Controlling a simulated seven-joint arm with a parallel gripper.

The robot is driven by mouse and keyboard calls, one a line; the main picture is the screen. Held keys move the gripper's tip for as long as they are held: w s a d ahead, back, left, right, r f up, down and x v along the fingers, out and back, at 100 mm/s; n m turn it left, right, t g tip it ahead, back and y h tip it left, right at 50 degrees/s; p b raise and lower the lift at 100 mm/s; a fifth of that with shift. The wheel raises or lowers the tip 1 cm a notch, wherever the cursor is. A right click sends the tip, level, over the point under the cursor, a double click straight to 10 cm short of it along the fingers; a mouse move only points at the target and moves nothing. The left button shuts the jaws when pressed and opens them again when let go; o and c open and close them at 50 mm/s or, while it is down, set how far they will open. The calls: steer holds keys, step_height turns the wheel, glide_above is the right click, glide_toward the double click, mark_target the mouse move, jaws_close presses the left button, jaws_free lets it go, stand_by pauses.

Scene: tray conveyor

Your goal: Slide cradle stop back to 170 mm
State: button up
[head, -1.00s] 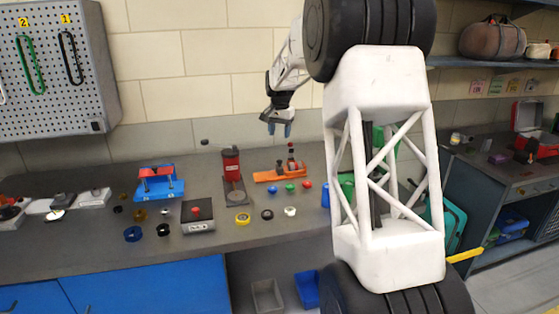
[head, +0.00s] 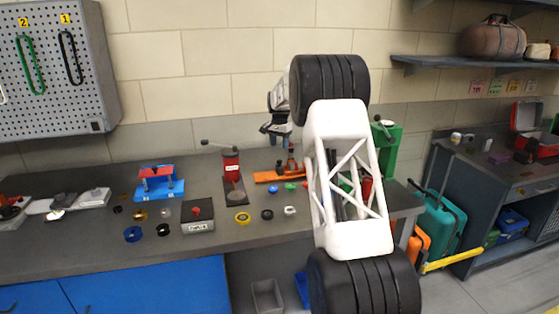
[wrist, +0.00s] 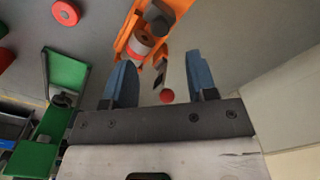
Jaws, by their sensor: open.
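The orange cradle (head: 266,178) lies on the grey bench in the head view, with a dark upright piece (head: 291,162) at its right part, which may be the stop. A red ball knob (wrist: 167,96) shows between the finger tips, apart from both. My gripper (wrist: 160,78) is open and empty, its two blue fingers spread. In the head view my gripper (head: 277,133) hangs above the cradle. I cannot read any scale.
A red stand with a lever (head: 231,165) stands left of the cradle. Several small coloured pieces, including a yellow ring (head: 242,218), lie in front. A green press (head: 386,150) stands to the right, partly behind my arm. The wall is close behind.

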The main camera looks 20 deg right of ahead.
mark_target(279, 161)
steer(key=shift+f, duration=0.15)
steer(key=shift+f, duration=3.8)
jaws_close()
